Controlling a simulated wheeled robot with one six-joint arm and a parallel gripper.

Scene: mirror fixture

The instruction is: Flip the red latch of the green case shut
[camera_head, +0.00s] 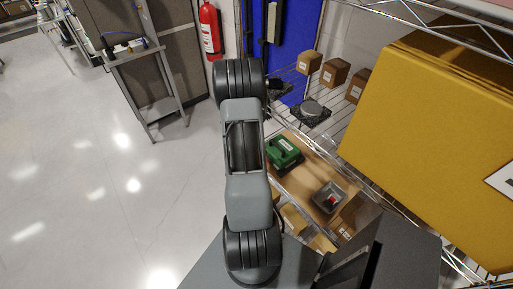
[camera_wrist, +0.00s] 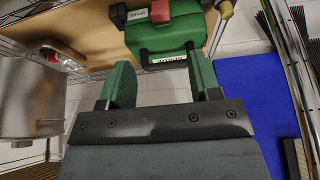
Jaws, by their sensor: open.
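The green case (camera_head: 283,153) sits on a brown board on the wire shelf. In the wrist view the case (camera_wrist: 172,37) is at the top, cut off by the picture edge, with white labels and a dark handle. The red latch (camera_wrist: 160,10) shows on it at the top edge; I cannot tell whether it is open or shut. I cannot make out the latch in the head view. My gripper (camera_wrist: 162,76) is open and empty, its two green-padded fingers pointing toward the case and apparently apart from it. In the head view my arm hides the gripper.
A grey tray (camera_head: 322,203) with a red item stands near the case on the brown board (camera_head: 297,184). Open floor lies left.

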